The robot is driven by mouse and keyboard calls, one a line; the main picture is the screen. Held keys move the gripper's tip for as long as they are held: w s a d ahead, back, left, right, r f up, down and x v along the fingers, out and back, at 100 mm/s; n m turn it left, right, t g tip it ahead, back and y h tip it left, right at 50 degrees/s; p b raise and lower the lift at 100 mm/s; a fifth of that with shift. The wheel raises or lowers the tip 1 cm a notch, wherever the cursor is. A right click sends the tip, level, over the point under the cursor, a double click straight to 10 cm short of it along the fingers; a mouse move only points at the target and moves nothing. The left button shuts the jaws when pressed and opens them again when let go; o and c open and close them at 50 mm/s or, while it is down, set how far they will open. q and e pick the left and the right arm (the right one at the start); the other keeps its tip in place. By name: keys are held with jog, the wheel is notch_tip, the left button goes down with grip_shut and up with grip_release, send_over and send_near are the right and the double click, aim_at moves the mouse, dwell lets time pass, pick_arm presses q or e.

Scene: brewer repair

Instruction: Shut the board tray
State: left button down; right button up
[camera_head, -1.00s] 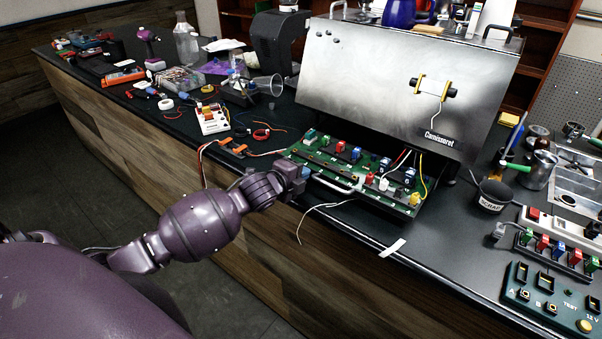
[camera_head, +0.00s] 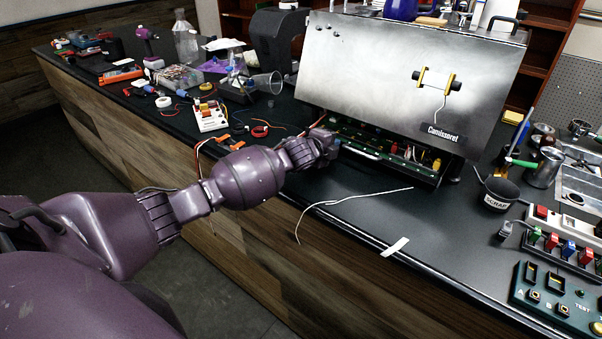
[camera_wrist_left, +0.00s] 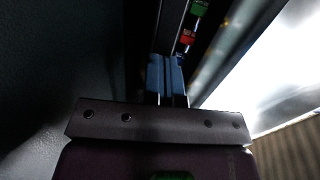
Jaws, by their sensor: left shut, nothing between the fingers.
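The board tray (camera_head: 390,157) is a green circuit board in a dark tray with a front handle. My left gripper (camera_head: 332,145) is at the tray's left front end, shut and empty. In the left wrist view its blue fingertips (camera_wrist_left: 166,76) are together, close to the tray's front edge; I cannot tell whether they touch it. Green and red parts (camera_wrist_left: 190,36) on the board show just beyond. My right gripper is not in view.
A loose white wire (camera_head: 340,202) and a white strip (camera_head: 395,246) lie on the counter in front of the brewer. A black scrap cup (camera_head: 499,194) and a test panel (camera_head: 560,300) are to the right. Tools and parts crowd the counter's left.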

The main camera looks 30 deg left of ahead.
pick_arm(q)
jog(key=x, duration=0.2)
jog(key=shift+w+r+b, duration=0.2)
jog(key=shift+w+b, duration=0.1)
jog(key=shift+w, duration=0.1)
jog(key=shift+r, duration=0.2)
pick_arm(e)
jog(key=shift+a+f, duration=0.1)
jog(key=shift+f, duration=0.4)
pick_arm(q)
jog(key=shift+r, duration=0.1)
jog(key=shift+w+r, duration=0.1)
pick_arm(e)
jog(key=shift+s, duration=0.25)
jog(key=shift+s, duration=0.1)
